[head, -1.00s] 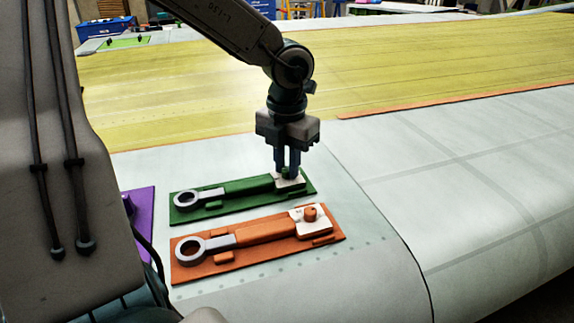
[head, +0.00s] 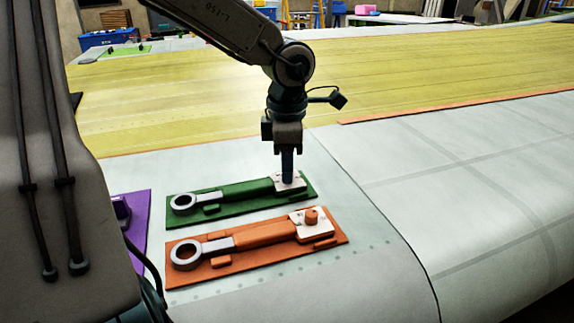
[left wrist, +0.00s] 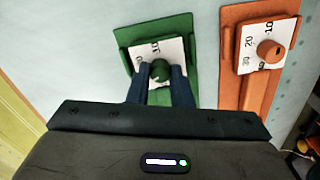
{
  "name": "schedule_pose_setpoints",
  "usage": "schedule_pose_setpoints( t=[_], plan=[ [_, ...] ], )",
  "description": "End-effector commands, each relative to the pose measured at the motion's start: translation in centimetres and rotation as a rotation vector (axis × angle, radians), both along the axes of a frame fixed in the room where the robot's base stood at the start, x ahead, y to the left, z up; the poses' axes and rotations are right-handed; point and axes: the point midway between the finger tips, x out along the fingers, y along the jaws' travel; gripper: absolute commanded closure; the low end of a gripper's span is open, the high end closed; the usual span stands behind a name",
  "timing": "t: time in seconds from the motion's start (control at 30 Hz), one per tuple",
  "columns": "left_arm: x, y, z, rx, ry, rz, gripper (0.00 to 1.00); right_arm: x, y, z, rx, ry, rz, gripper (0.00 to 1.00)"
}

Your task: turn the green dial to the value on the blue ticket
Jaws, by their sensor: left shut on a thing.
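My left gripper (head: 287,178) points down at the right end of the green board (head: 237,197). It also shows in the left wrist view (left wrist: 160,78), where its two blue fingers are shut on the green dial (left wrist: 159,71). The dial stands on a white scale plate (left wrist: 146,52) with a 10 readable; the rest of the scale is partly hidden by the fingers. In the head view the gripper covers the dial. I see no blue ticket in either view. My right gripper does not show.
An orange board (head: 255,246) with its own orange knob (head: 311,215) and scale lies just in front of the green one. A purple board (head: 131,222) is at the left, partly hidden. The pale wing surface to the right (head: 440,190) is clear.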

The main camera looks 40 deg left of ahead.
Motion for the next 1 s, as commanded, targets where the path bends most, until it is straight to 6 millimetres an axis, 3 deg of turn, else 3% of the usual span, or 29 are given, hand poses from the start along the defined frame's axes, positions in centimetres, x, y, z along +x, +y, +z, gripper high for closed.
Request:
schedule_pose_setpoints(
  t=[0.47,1.0],
  plan=[
    [0.0,0.0,0.1,-0.001,0.000,-0.453,1.00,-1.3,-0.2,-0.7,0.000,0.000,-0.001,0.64],
    [-0.1,0.0,0.0,-0.003,0.002,-0.886,1.00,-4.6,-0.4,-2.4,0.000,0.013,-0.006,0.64]
  ],
)
